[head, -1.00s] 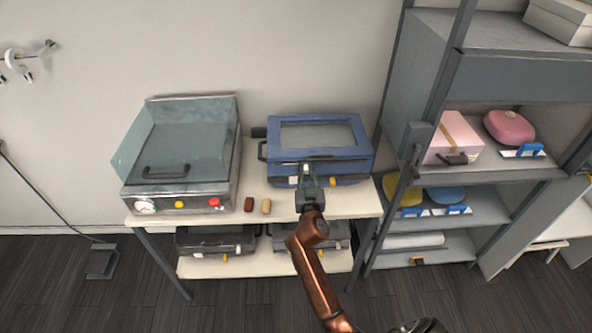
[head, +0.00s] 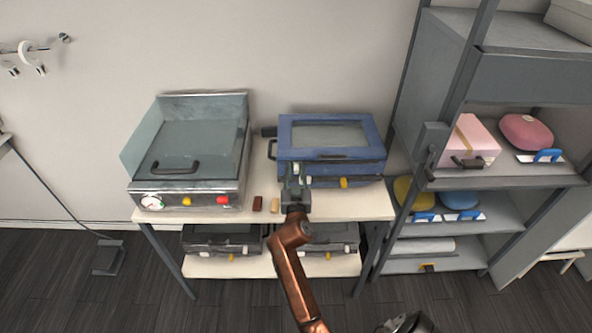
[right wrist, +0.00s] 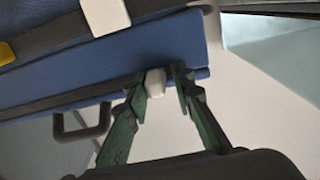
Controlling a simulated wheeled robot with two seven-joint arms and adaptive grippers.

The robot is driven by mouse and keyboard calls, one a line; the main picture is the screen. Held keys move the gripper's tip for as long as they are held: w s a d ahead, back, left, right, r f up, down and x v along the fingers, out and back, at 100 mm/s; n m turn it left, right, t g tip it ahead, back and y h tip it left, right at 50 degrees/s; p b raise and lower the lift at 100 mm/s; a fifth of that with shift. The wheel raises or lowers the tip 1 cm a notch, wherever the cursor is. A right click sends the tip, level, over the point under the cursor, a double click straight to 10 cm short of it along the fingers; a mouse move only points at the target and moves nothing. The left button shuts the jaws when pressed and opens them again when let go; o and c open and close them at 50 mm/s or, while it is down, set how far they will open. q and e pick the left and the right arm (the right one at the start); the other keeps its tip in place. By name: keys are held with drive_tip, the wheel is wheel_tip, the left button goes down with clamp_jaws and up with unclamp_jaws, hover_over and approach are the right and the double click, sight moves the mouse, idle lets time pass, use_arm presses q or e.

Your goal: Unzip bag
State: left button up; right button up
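The blue bag (head: 331,165) is a box-shaped case with a grey window panel in its lid. It lies on the tabletop beside the grill. My right gripper (head: 295,176) is at the front left of the bag. In the right wrist view its two green fingers (right wrist: 157,84) stand on either side of a small white zip pull (right wrist: 155,81) at the bag's edge, near a corner. The bag's dark handle (right wrist: 83,120) also shows there. My left gripper is out of view.
A steel grill (head: 188,155) stands left of the bag on the pale table (head: 345,207). Two small blocks (head: 265,204) lie between them. Dark cases (head: 222,240) sit on the lower shelf. A grey shelving unit (head: 500,185) rises close on the right.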

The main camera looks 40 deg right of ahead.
sight(296, 168)
drive_tip(key=shift+o, duration=1.1)
drive_tip(key=shift+a, duration=0.1)
drive_tip(key=shift+r, duration=0.1)
wheel_tip(296, 168, up, 10)
drive_tip(key=shift+f, duration=0.1)
